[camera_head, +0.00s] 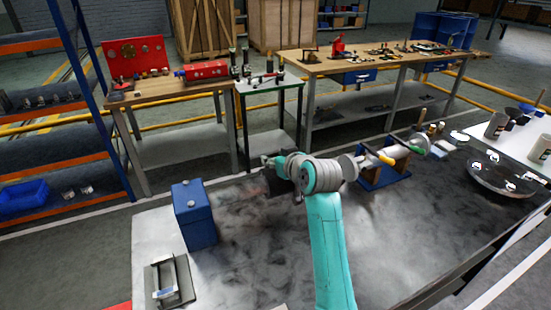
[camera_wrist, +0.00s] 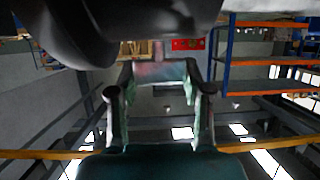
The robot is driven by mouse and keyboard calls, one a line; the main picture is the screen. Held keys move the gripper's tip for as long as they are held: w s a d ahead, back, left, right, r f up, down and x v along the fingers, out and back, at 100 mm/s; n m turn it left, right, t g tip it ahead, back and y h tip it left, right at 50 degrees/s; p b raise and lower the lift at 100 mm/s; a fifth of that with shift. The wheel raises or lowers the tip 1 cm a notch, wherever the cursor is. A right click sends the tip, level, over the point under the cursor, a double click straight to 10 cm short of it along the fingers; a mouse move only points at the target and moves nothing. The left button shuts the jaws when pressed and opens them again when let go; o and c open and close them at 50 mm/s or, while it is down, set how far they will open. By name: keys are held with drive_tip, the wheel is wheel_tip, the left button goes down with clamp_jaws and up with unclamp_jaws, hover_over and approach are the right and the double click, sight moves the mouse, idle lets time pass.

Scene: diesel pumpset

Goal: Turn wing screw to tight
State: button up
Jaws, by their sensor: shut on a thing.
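My gripper (camera_head: 270,162) is at the left end of my teal arm, over the far part of the dark work table (camera_head: 290,250). In the wrist view its two fingers (camera_wrist: 158,80) stand apart at their bases and run forward to a blurred grey and reddish patch between them. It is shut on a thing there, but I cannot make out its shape. I cannot pick out the wing screw in either view; my arm and gripper hide part of the table. A dark shape (camera_head: 281,187) shows just below the gripper.
A blue box (camera_head: 194,214) stands left of my gripper, with a grey metal bracket (camera_head: 170,283) nearer. A blue stand (camera_head: 383,178) with a pipe and yellow handle is to the right. A round dark tray (camera_head: 503,178) lies farther right. The table's near middle is clear.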

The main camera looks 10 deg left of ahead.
drive_tip(key=o, duration=1.2)
drive_tip(key=v, duration=1.2)
